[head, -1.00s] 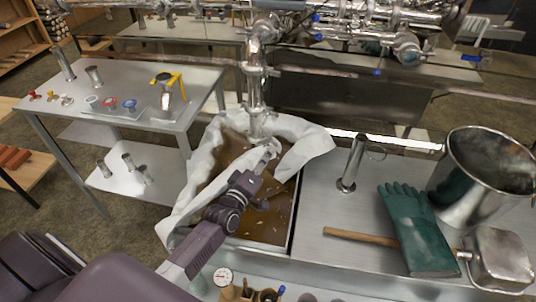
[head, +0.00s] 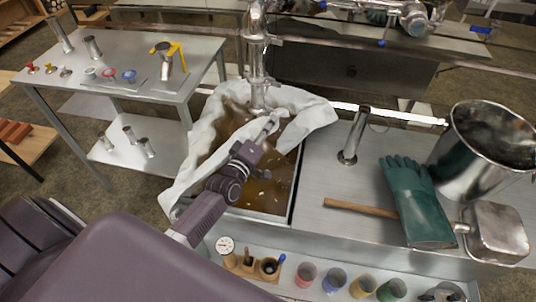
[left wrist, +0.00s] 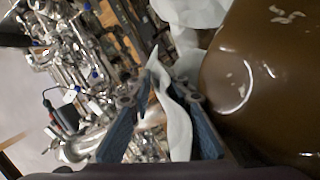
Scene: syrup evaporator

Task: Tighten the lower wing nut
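A shiny vertical pipe (head: 256,62) with clamp joints comes down over a pan of brown syrup (head: 264,190). Its lower clamp (head: 258,80) is small in the head view, and I cannot make out a wing nut on it. My left gripper (head: 270,122) is beside the pipe's lower end, low over the white cloth (head: 310,112) lining the pan. In the left wrist view the fingers of my left gripper (left wrist: 163,88) stand apart. A strip of white cloth (left wrist: 178,128) shows between them; whether they touch it is unclear. My right gripper is not in view.
Right of the pan are a short upright pipe (head: 353,135), a green glove (head: 413,200), a steel pot (head: 485,150) and a mallet (head: 495,235). Several coloured cups (head: 334,279) line the front shelf. A side table (head: 125,75) holds small fittings.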

